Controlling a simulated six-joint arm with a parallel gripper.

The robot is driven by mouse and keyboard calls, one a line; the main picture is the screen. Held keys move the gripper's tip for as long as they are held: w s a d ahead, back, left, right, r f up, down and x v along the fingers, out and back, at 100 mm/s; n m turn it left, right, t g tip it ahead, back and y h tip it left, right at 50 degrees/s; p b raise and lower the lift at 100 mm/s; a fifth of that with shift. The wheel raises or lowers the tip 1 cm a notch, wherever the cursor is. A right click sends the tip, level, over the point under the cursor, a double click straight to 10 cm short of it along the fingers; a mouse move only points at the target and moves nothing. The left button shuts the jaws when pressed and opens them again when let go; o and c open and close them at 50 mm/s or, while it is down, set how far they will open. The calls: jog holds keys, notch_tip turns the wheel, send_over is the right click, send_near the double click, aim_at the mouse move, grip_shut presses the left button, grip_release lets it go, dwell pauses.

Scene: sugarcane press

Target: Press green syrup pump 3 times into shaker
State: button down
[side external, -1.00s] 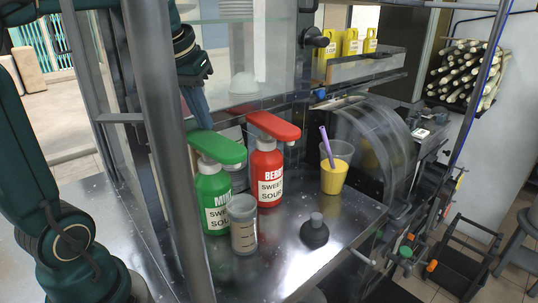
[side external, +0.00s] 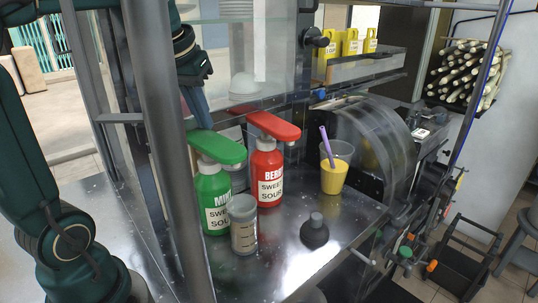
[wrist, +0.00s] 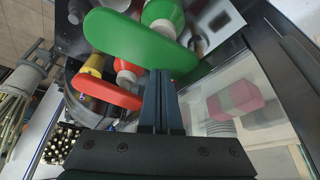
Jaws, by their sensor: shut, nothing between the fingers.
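The pump head fills much of the upper wrist view (wrist: 130,38). A translucent marked cup (side external: 243,232), which looks like the shaker, stands just in front of the bottle. My gripper (side external: 205,124) is shut and empty, pointing down at the pump head's back left part. In the wrist view, its fingertips (wrist: 162,73) overlap the green head's edge; I cannot tell whether they touch it.
A red syrup bottle (side external: 267,175) with a red pump head stands right beside the green one. A cup of yellow juice (side external: 334,177) with a purple straw and a dark knobbed piece (side external: 314,232) are further right. A metal post (side external: 165,130) rises in the foreground.

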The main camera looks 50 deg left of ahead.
aim_at(205, 138)
jog(key=shift+f, duration=0.15)
jog(key=shift+f, duration=1.95)
jog(key=shift+r, duration=2.1)
jog(key=shift+f, duration=0.2)
jog(key=shift+f, duration=1.95)
jog(key=shift+r, duration=2.15)
